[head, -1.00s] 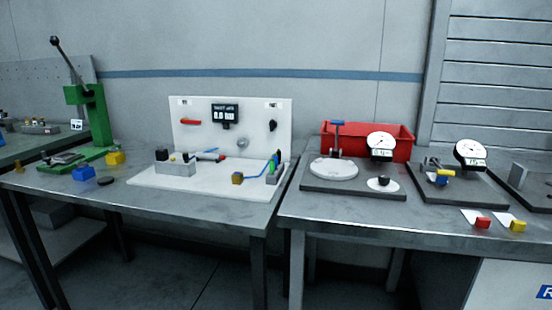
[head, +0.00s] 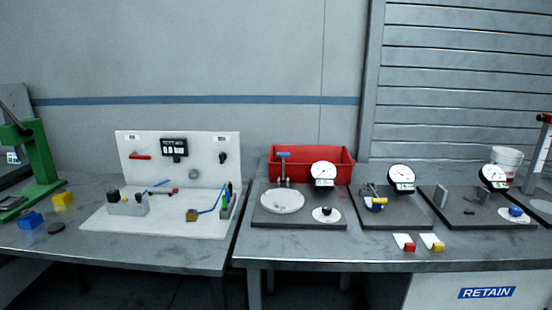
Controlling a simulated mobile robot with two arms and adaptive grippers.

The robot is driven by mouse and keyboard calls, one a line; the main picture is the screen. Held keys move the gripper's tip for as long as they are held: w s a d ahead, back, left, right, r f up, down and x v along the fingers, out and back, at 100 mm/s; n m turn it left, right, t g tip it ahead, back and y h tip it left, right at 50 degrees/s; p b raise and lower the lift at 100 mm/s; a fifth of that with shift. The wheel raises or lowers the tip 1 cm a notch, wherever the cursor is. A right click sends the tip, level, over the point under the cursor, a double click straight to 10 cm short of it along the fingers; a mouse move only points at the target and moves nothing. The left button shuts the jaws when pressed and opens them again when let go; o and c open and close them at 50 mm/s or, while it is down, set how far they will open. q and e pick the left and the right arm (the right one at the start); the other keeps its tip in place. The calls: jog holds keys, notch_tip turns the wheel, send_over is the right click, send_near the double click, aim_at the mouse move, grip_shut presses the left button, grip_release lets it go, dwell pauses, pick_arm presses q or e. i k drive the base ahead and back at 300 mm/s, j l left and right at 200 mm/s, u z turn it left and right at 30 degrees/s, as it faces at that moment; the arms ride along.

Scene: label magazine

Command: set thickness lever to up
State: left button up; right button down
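No label reading "thickness" is legible, so I cannot tell which lever is meant. Three gauges with round white dials stand on dark plates on the right table: the left dial (head: 323,170), the middle dial (head: 401,175) and the right dial (head: 494,173). A blue T-handle (head: 283,155) stands upright behind a white disc (head: 282,201) on the left plate. A red lever (head: 140,156) lies about level on the white panel (head: 205,175) at left. Neither gripper is in view.
A red bin (head: 312,163) stands behind the left gauge. Red and yellow tagged blocks (head: 409,246) lie near the front edge of the right table (head: 300,248). A green press (head: 38,155) stands at far left. A narrow gap separates the two tables.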

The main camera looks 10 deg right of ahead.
aim_at(375, 200)
jog(key=i+l+z, duration=0.2)
jog(key=z, duration=0.3)
jog(key=i+l+z, duration=0.15)
jog(key=z, duration=0.3)
jog(key=i+j, duration=0.25)
jog(key=i+j+z, duration=0.1)
jog(key=i+j, duration=0.15)
jog(key=j, duration=0.2)
jog(key=i+j, duration=0.2)
jog(key=j, duration=0.2)
jog(key=l+z, duration=0.05)
